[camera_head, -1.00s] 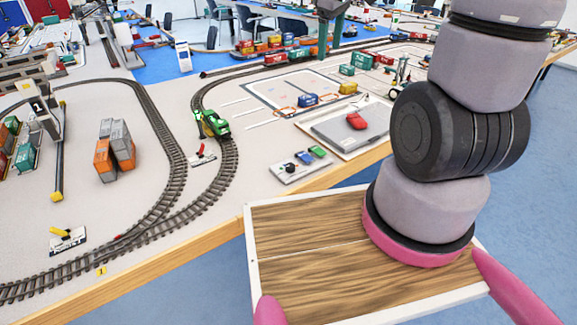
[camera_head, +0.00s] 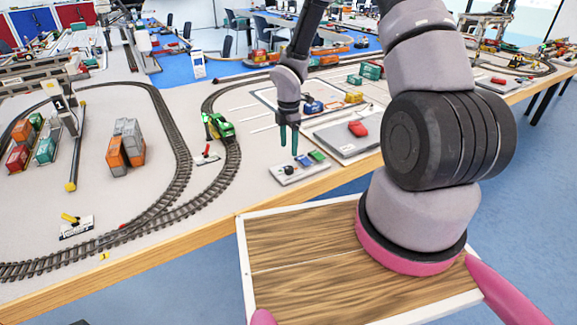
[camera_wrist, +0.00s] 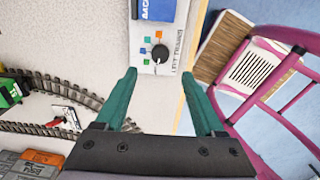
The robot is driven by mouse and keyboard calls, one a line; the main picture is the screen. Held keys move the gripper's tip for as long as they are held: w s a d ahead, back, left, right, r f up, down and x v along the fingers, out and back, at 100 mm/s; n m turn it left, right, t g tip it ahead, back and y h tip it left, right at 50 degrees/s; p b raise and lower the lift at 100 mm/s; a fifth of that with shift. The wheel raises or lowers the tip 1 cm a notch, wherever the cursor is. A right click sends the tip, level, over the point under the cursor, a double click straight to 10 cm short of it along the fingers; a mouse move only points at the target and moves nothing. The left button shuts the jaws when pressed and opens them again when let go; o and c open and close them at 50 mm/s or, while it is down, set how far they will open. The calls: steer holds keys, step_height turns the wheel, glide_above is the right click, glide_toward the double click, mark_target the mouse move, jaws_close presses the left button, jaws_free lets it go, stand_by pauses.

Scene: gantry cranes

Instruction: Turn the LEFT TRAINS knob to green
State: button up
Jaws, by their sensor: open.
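The LEFT TRAINS knob (camera_wrist: 160,52) is a small dark round knob on a white control panel (camera_wrist: 139,50), with "LEFT TRAINS" printed beside it. Orange, green and blue squares sit around it. A pale mark shows on its lower side in the wrist view; I cannot tell which colour it points to. In the head view the knob (camera_head: 288,170) is at the left of the panel (camera_head: 300,176) near the table edge. My gripper (camera_head: 289,147) is above the panel, fingers pointing down. In the wrist view my gripper (camera_wrist: 158,75) is open and empty, the knob just beyond its fingertips.
A green locomotive (camera_head: 218,127) stands on the curved track left of the panel.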

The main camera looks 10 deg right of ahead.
mark_target(289, 167)
step_height(289, 167, down, 9)
steer(key=shift+r, duration=0.15)
jaws_close()
